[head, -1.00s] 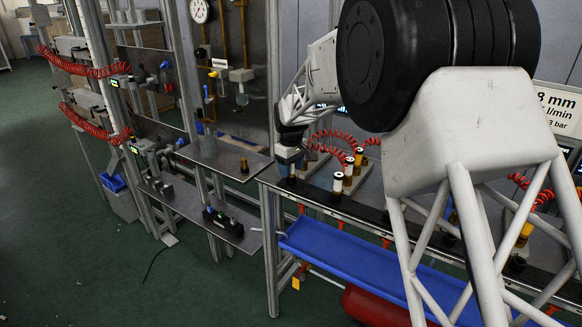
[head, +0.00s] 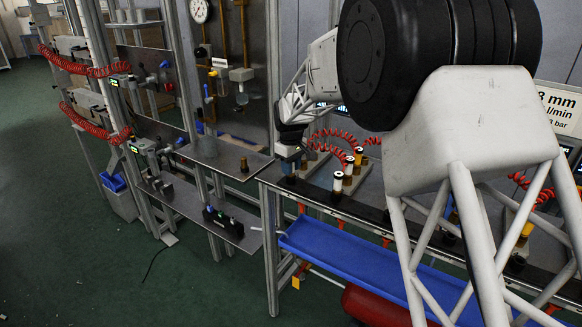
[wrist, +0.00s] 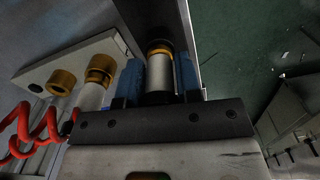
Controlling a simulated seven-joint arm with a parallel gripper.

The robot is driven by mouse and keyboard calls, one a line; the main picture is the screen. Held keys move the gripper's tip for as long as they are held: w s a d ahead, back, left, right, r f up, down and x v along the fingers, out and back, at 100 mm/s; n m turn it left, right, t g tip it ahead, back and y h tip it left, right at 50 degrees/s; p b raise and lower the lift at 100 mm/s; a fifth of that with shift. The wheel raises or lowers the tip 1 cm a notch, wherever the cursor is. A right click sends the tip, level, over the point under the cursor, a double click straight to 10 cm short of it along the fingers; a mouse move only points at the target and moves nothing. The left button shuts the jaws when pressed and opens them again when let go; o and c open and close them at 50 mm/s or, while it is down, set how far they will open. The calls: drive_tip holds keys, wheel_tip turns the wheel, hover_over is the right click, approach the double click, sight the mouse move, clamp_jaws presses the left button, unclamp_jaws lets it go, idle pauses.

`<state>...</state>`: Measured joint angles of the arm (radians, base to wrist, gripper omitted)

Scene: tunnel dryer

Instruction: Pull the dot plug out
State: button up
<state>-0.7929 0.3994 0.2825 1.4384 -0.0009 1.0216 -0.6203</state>
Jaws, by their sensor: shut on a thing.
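My gripper (head: 289,151) is at the left end of the bench in the head view, pointing down. In the wrist view my gripper (wrist: 159,76) has its two blue fingers closed on either side of a pale cylindrical plug (wrist: 158,73) with a brass-coloured ring and dark top. The plug is upright between the fingers. Its lower end is hidden, so I cannot tell whether it is still seated. No dot mark can be made out on it. Other plugs stand to the right on the bench, one of them white and brass (head: 338,182).
Red coiled hoses (head: 338,138) run close to the right of my gripper; one shows at left in the wrist view (wrist: 25,130). A grey block with brass fittings (wrist: 62,82) is beside the held plug. A blue tray (head: 335,258) hangs below the bench.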

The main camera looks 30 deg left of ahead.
drive_tip(key=shift+r, duration=0.9)
idle(1.0)
drive_tip(key=shift+r, duration=0.65)
drive_tip(key=shift+r, duration=0.2)
drive_tip(key=shift+r, duration=1.95)
